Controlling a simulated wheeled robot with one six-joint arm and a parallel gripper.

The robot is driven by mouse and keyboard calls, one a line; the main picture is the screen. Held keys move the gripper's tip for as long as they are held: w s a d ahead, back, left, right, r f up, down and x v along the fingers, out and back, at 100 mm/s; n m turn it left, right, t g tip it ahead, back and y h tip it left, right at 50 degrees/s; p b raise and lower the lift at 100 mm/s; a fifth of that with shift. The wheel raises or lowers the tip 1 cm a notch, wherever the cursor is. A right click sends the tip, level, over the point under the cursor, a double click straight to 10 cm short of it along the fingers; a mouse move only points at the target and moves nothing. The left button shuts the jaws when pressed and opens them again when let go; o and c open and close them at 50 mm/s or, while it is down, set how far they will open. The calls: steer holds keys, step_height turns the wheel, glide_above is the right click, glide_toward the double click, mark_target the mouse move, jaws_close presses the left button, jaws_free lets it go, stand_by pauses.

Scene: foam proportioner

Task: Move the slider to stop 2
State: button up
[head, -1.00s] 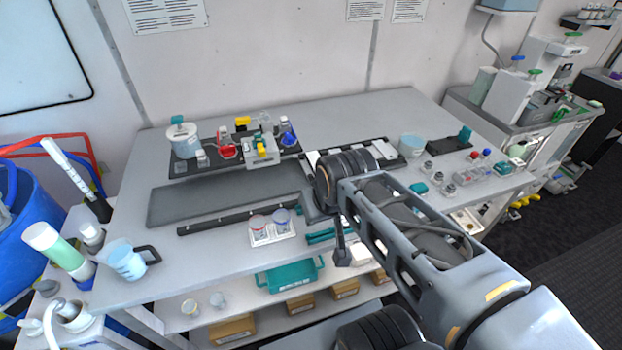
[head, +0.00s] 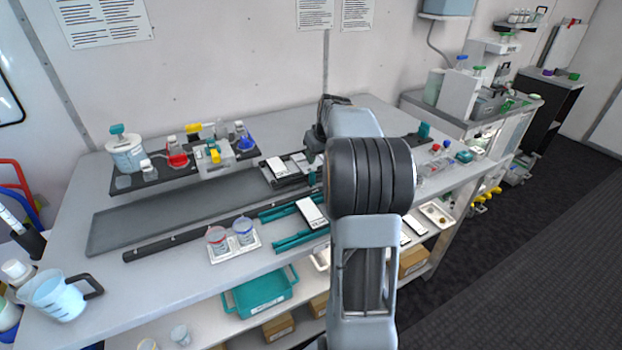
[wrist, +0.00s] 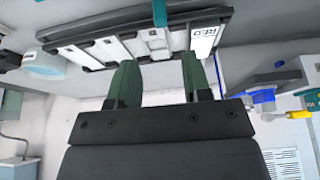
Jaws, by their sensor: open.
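My gripper (wrist: 159,68) shows in the wrist view with two green fingers apart and nothing between them. Just beyond the fingertips is a dark rail unit (wrist: 110,32) with white plates, one lettered "RED". A narrow teal piece (wrist: 159,17), which may be the slider, crosses the unit in line with the gap between my fingers. They look apart from it. In the head view the rail unit (head: 277,166) lies on the table, partly hidden by my arm. My fingers are hard to make out there. I cannot read any stop numbers.
A dark tray (head: 150,181) with bottles and jars stands at the back left. A white holder with two cups (head: 232,243), teal rails (head: 290,240) and a long black bar (head: 190,236) lie nearer the front. The grey mat (head: 115,228) is clear.

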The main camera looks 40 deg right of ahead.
mark_target(312, 172)
steer(key=p+x, duration=0.1)
steer(key=x, duration=1.1)
steer(key=shift+s, duration=0.1)
jaws_close()
